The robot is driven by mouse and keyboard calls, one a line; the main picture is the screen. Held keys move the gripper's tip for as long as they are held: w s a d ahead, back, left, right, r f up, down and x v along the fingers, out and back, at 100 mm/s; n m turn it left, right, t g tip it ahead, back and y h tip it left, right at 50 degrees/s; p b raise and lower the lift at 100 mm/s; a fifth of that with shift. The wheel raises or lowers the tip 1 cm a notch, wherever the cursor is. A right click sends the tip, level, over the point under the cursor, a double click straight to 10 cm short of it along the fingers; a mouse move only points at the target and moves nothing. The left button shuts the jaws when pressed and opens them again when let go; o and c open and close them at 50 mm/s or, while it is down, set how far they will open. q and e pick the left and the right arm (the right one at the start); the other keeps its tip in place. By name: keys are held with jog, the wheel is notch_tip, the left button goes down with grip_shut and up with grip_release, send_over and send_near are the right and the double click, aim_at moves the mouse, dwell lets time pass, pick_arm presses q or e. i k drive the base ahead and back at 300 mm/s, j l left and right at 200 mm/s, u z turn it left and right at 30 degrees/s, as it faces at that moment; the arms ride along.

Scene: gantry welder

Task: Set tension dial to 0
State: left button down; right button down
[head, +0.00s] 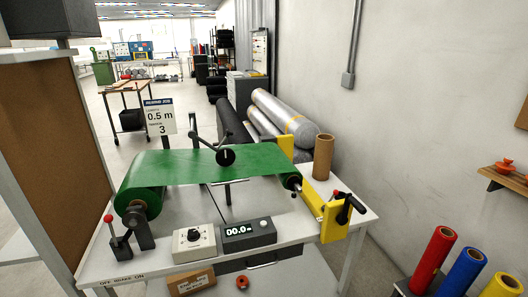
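A white control box (182,249) stands at the front of the white bench (140,262). It carries a small round dial (194,235), which looks like the tension dial; its pointer and scale are too small to read. Beside it on the right is a dark counter box (248,235) whose display appears to read "00.0". A sign (159,117) behind the bench reads "0.5 m" and "3". Neither of my grippers shows in the head view.
A green sheet (215,163) spans between rollers over the bench. A red-tipped lever (115,230) stands left of the white box, a yellow bracket with a black handle (335,218) at the right. A cardboard box (191,281) and red ring (242,282) lie in front.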

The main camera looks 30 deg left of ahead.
aim_at(193, 235)
jog(key=u, duration=1.65)
